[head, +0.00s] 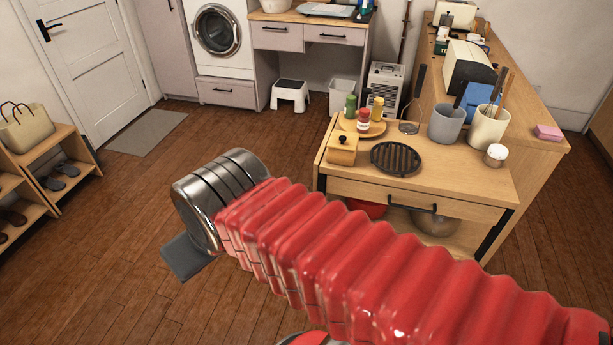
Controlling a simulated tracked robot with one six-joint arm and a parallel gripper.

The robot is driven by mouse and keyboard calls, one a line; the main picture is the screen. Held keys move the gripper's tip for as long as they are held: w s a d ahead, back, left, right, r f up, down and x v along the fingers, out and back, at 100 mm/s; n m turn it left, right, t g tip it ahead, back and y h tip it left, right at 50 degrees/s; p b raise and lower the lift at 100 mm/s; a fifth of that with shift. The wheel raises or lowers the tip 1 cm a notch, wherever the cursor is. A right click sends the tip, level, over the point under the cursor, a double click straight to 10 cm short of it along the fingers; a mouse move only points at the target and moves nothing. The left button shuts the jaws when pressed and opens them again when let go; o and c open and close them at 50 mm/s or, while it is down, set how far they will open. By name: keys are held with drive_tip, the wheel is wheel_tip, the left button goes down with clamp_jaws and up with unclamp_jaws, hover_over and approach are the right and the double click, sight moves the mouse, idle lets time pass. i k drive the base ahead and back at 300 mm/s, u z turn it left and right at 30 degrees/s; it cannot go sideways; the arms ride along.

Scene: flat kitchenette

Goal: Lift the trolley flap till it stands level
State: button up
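The wooden trolley (450,187) stands right of centre in the head view, with a black-handled front and bowls on a lower shelf. A narrow wooden panel (322,152) hangs down along its left side and looks like the flap, seen nearly edge-on. My red, ribbed arm crosses the foreground and hides the trolley's lower left part. My gripper (188,257) shows only as a grey plate below the metal wrist, over the floor to the left of the trolley and apart from the panel. Its fingers are mostly hidden, so its opening cannot be seen.
A long counter (535,125) adjoins behind. A white step stool (290,95) stands further back. The floor left of the trolley is clear.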

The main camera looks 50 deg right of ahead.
sight(315, 181)
drive_tip(key=i, duration=0.9)
drive_tip(key=z, duration=0.05)
